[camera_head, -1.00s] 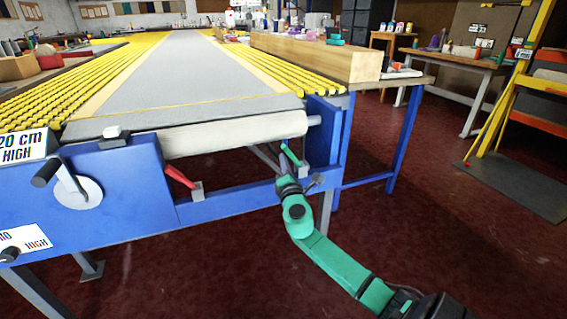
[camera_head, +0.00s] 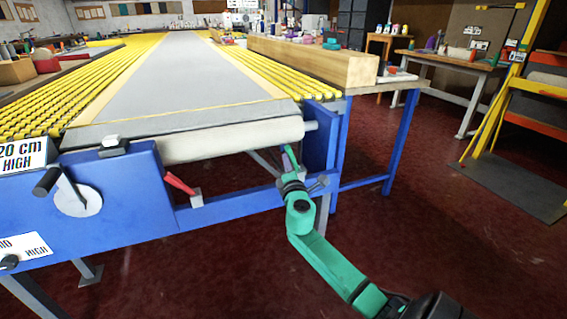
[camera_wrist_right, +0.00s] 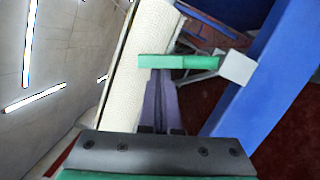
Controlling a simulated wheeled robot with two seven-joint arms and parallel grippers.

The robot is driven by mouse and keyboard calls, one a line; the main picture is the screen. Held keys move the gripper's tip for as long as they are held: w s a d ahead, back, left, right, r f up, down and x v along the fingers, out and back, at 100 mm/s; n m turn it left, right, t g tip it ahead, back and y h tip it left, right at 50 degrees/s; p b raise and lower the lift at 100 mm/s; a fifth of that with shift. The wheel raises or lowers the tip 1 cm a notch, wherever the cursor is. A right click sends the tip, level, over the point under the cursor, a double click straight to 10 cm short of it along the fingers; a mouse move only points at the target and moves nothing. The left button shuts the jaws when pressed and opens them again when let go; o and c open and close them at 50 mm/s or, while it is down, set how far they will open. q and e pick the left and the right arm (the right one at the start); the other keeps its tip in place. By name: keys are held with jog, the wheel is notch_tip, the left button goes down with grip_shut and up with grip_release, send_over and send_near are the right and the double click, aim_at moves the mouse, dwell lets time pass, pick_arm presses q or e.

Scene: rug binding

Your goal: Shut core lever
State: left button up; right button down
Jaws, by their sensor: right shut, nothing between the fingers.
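A lever with a green handle (camera_head: 290,157) is at the right end of the blue machine frame, below the white roller. In the right wrist view the green handle (camera_wrist_right: 180,62) lies across the picture, with a grey block (camera_wrist_right: 236,68) at its right end. My right gripper (camera_wrist_right: 160,78) is shut and empty; its fingertips are at the green handle, and I cannot tell whether they touch it. In the head view my right gripper (camera_head: 291,176) is small and partly merges with the lever. My left gripper is not in view.
A red lever (camera_head: 180,183) sits on the blue frame (camera_head: 235,203) to the left. The white roller (camera_head: 232,138) spans above. A crank (camera_head: 66,190) is at the far left. A blue leg (camera_head: 403,140) stands at the right. The dark red floor (camera_head: 440,235) there is clear.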

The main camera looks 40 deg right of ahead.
jog(key=shift+s+d+r+m+p, duration=0.25)
jog(key=shift+d+r+m+p, duration=0.4)
jog(key=shift+m, duration=0.35)
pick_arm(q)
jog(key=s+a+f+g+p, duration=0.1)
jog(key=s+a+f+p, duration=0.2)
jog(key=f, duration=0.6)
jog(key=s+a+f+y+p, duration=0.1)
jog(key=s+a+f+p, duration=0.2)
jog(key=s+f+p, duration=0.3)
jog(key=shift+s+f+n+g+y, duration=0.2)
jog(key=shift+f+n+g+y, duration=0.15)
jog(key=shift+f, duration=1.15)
pick_arm(e)
jog(key=s+d+m+g+y, duration=0.1)
jog(key=s+d+m+y, duration=0.1)
jog(key=d+m, duration=0.4)
jog(key=shift+d+m+g, duration=0.15)
jog(key=shift+m+g, duration=0.25)
jog(key=shift+m, duration=0.9)
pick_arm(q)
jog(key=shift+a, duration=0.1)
pick_arm(e)
jog(key=shift+s, duration=0.1)
